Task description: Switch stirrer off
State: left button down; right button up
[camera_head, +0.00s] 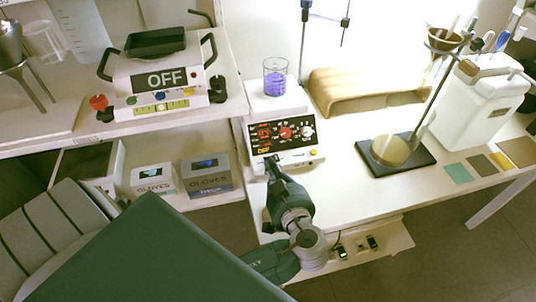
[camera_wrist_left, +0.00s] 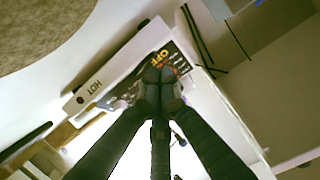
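The stirrer (camera_head: 255,108) is a white box on the right-hand bench with a dark front panel (camera_head: 289,145). The panel has knobs, a red display and an orange OFF reading at its lower left. A beaker of purple liquid (camera_head: 275,82) stands on top. My left gripper (camera_head: 270,161) is in front of the panel's lower left, its fingertips together. In the left wrist view the shut fingertips (camera_wrist_left: 159,76) are at the panel beside the orange OFF text and cover part of it. I cannot tell whether they touch. My right gripper is not in view.
Another white device (camera_head: 125,83) showing OFF stands on the left bench, with glove boxes (camera_head: 206,174) below. Right of the stirrer are a brown curved stand (camera_head: 365,88), a dark stand base (camera_head: 412,158) with a flask, and a white canister (camera_head: 480,105).

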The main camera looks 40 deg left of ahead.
pick_arm(q)
jog(key=v, duration=0.4)
jog(key=shift+r, duration=0.1)
jog(key=shift+d, duration=0.1)
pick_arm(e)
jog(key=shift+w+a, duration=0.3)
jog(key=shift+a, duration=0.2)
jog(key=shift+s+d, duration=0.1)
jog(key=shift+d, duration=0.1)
pick_arm(q)
jog(key=shift+r, duration=0.1)
